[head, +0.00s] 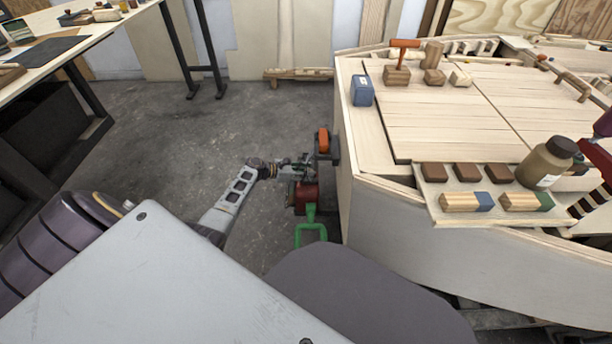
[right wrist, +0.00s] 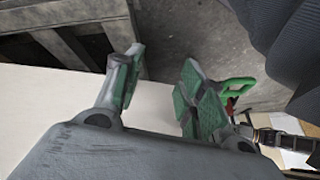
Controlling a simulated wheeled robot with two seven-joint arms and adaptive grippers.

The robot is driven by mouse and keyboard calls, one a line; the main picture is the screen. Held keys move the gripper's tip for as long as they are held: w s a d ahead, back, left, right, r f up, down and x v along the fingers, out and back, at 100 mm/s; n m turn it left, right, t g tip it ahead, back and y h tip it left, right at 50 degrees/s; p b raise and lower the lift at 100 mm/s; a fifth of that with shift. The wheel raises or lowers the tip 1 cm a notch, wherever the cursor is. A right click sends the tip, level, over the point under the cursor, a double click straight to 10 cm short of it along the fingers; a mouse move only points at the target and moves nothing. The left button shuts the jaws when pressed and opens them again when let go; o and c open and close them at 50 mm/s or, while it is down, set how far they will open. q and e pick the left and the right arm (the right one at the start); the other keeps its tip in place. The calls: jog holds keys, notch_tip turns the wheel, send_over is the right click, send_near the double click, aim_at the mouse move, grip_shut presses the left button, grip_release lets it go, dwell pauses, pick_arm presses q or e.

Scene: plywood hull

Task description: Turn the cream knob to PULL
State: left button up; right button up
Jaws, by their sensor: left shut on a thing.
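My left gripper (head: 297,168) is low beside the near left corner of the plywood hull (head: 430,235). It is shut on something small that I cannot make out. Beside it are an orange part (head: 323,140) on a dark mount and a red body (head: 304,196) with a green loop handle (head: 312,236). The green handle also shows in the right wrist view (right wrist: 237,84). I cannot pick out the cream knob or any PULL marking. In the right wrist view my right gripper (right wrist: 160,82) has its fingers apart, with nothing seen between them.
The hull deck holds a blue box (head: 361,90), an orange-handled tool (head: 402,52) and a brown bottle (head: 547,163). A shelf (head: 465,208) at its edge bears several wood blocks. A workbench (head: 85,32) stands at upper left. The concrete floor between is clear.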

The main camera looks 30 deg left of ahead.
pick_arm(q)
jog(key=m+g+h+b, duration=0.1)
jog(key=m+g+b, duration=0.1)
jog(key=shift+w+a+f+h+b, duration=0.1)
jog(key=shift+w+f+h+b, duration=0.05)
jog(key=shift+h+b, duration=0.25)
jog(key=shift+m+g+h+b, duration=0.6)
jog(key=shift+m+g+b, duration=0.3)
jog(key=shift+m+b, duration=0.25)
pick_arm(e)
notch_tip(320, 180, down, 8)
jog(key=a+t+y, duration=0.1)
jog(key=shift+w+a+m, duration=0.25)
jog(key=shift+a+m, duration=0.05)
jog(key=shift+f+t, duration=0.1)
jog(key=shift+t, duration=0.2)
pick_arm(q)
jog(key=o, duration=1)
jog(key=shift+o, duration=0.2)
jog(key=v, duration=1.2)
